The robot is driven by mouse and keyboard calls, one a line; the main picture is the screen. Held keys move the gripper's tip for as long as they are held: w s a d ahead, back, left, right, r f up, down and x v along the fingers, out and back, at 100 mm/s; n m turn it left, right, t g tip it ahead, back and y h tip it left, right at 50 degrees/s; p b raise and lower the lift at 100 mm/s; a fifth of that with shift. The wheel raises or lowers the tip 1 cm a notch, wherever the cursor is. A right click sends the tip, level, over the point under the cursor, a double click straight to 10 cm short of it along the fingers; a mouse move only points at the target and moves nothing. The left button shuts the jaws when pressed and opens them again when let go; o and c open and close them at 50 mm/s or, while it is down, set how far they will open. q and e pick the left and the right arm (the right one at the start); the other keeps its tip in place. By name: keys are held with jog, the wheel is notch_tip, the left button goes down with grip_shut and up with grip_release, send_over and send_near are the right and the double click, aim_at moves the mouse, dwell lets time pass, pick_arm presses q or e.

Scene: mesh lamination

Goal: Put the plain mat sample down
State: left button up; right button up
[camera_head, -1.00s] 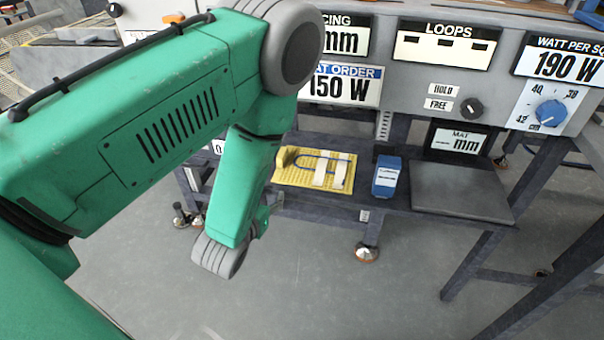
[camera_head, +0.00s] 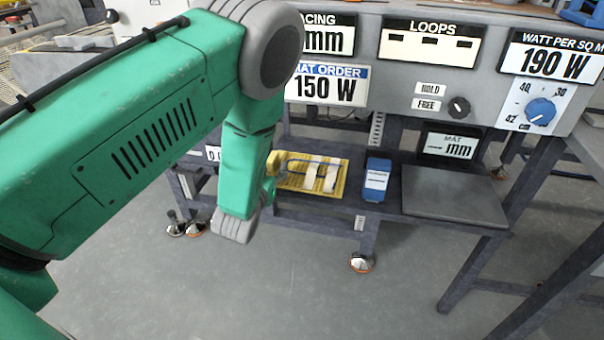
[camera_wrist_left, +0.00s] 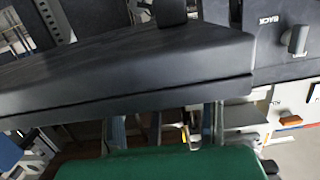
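A yellow mat (camera_head: 338,190) lies on the low shelf in the head view, with a blue looped wire and pale strips on it. A small plain yellowish piece (camera_head: 272,163) shows at its left end, beside my green left arm. I cannot tell whether this piece is the plain mat sample, or whether it is held. My left arm hangs down in front of the shelf's left part. Its gripper fingers are hidden behind the arm, so their state does not show. The left wrist view shows no clear fingers. My right gripper is not in view.
A blue box (camera_head: 377,180) stands right of the yellow mat. The control panel (camera_head: 375,85) overhangs the shelf. A dark slab (camera_wrist_left: 120,65) fills much of the left wrist view.

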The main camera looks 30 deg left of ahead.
pick_arm(q)
jog(key=x, duration=0.2)
jog(key=b+x, duration=0.1)
jog(key=shift+w+a+f, duration=0.2)
jog(key=shift+a+f, duration=0.2)
jog(key=shift+a, duration=0.4)
jog(key=shift+d, duration=0.25)
grip_shut()
jog(key=shift+w+d+r, duration=0.1)
jog(key=shift+d+r, duration=0.05)
jog(key=shift+d, duration=0.05)
jog(key=shift+a, duration=0.2)
